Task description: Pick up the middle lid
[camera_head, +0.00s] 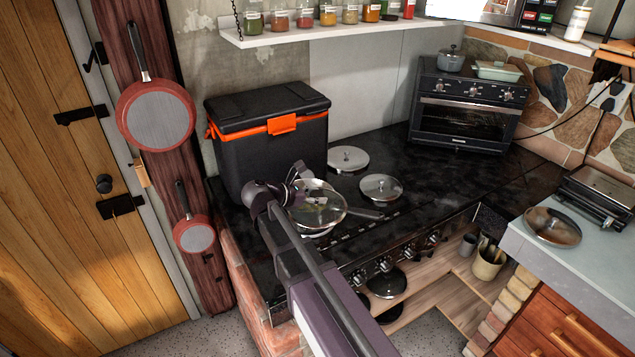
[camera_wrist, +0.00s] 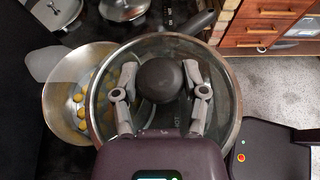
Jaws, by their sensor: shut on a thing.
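A round glass lid with a metal rim (camera_head: 325,211) is held by my gripper (camera_head: 297,178) over the front of the black stove. In the wrist view the two fingers (camera_wrist: 160,75) are shut on the lid's dark round knob (camera_wrist: 158,82), one on each side. The lid's glass (camera_wrist: 222,100) spreads around them. A pan (camera_wrist: 52,108) with yellow pieces inside shows beneath and left of the lid, partly covered by it. The lid sits off-centre from the pan, seemingly above it. In the head view the lid hides most of the pan.
Two more lids lie on the stove behind, one at the back (camera_head: 348,157) and one nearer (camera_head: 381,187). Another lid (camera_head: 552,227) lies on the right counter (camera_head: 590,262). A black cooler box (camera_head: 262,160) stands close left of my gripper. An oven (camera_head: 466,108) stands back right.

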